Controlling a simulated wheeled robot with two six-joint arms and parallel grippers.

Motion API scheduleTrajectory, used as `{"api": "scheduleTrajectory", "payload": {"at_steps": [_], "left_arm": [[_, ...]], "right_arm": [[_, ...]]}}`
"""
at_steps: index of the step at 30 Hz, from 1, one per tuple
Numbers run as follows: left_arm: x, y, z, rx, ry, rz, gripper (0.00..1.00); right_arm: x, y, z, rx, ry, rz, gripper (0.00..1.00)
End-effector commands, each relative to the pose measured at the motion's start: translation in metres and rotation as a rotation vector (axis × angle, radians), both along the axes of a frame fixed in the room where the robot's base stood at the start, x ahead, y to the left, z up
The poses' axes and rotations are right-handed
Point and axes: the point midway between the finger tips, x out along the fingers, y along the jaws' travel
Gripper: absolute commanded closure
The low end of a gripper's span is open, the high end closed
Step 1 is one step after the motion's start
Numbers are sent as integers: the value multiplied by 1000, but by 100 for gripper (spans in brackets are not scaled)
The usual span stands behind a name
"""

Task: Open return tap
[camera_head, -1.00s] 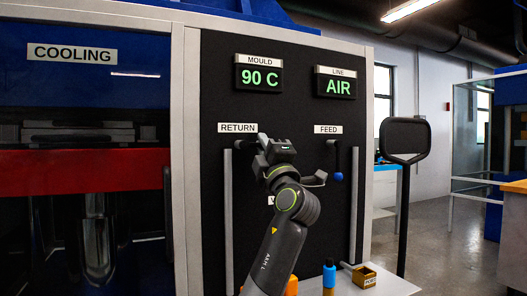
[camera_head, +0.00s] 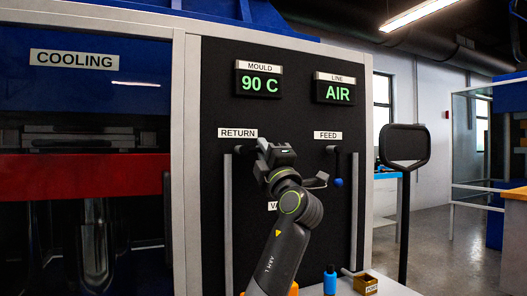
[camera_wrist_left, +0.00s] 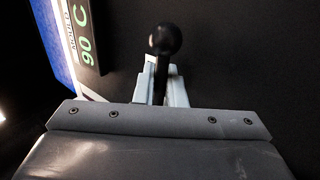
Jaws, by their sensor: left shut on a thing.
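The return tap sits under the RETURN label (camera_head: 237,133) on the black panel. Its pivot (camera_head: 238,149) shows just left of my left gripper (camera_head: 264,149), which hides most of the handle in the head view. In the left wrist view, a black ball knob (camera_wrist_left: 165,39) on a dark stem stands between the pale fingers of my left gripper (camera_wrist_left: 163,85). The gripper is shut on this handle, with the knob sticking out beyond the fingers. My right gripper is not in view.
The feed tap with its blue knob (camera_head: 337,182) hangs under the FEED label (camera_head: 328,135), close right of my left wrist. Displays read 90 C (camera_head: 259,83) and AIR (camera_head: 338,94). A blue-topped bottle (camera_head: 330,280) and brass box (camera_head: 366,284) stand below.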

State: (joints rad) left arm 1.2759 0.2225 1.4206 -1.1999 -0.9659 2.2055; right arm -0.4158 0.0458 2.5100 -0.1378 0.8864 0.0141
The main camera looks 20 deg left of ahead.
Motion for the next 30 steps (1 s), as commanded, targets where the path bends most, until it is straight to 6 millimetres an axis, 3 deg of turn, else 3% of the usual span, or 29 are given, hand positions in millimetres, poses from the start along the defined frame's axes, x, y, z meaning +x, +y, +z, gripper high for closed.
{"api": "scheduleTrajectory", "payload": {"at_steps": [4, 5, 8, 20, 30], "left_arm": [[-1, 0, 3, 2, -5, 0, 100], [-1, 0, 3, 2, -5, 0, 86], [-1, 0, 3, 2, -4, -1, 73], [-4, -6, -3, 1, -2, -3, 73], [-40, -50, -43, -2, 0, -7, 73]], "right_arm": [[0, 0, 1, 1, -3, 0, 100], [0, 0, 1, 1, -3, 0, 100], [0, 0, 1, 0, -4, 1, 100], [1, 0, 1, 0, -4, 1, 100], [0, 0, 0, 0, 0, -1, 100]]}}
